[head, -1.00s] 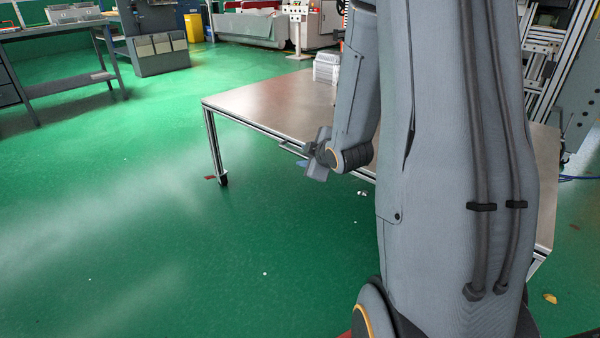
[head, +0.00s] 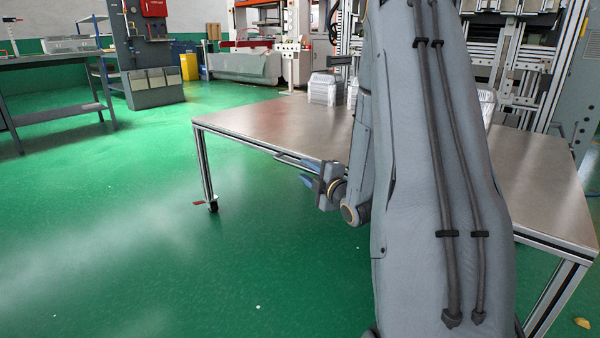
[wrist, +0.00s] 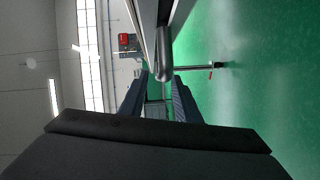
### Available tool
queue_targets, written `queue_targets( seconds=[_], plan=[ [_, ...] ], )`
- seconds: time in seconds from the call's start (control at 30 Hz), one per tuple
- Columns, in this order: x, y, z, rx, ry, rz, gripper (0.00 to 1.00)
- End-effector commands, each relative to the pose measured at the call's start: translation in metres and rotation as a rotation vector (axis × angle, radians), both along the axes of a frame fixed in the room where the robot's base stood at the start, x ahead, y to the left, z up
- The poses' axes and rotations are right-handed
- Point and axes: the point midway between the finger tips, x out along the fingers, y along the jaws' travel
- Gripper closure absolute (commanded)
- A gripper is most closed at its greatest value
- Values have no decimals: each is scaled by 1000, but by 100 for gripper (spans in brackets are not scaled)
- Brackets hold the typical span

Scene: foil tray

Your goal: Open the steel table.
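The steel table (head: 255,128) has a brown-grey metal top on silver legs, in the middle of the head view. A silver bar, seemingly a handle (wrist: 164,58), shows along its front edge in the wrist view. My gripper (head: 307,175) is just in front of the table's front edge, below the top, with its blue fingertips pointing left. In the wrist view my gripper (wrist: 160,95) has its two fingers apart with nothing held between them. The bar lies ahead, roughly in line with the gap. My arm hides part of the table top and front edge.
Stacked foil trays (head: 325,89) stand at the table's back edge. A grey workbench (head: 55,88) and a yellow bin (head: 190,66) are at the far left. Metal racks stand behind the table. The green floor (head: 110,230) at the front left is clear.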

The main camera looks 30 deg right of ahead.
Motion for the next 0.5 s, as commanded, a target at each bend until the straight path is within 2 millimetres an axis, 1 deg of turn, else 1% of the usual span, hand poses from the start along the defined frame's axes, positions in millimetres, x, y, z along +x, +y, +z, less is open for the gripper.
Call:
queue_targets(
  seconds=[0.03,0.2,0.33,0.5],
  plan=[
    [9,0,-3,-1,-1,1,70],
    [31,-1,-4,0,0,0,70],
    [39,-1,-4,1,1,-1,70],
    [42,-2,-4,2,1,-1,70]
  ],
)
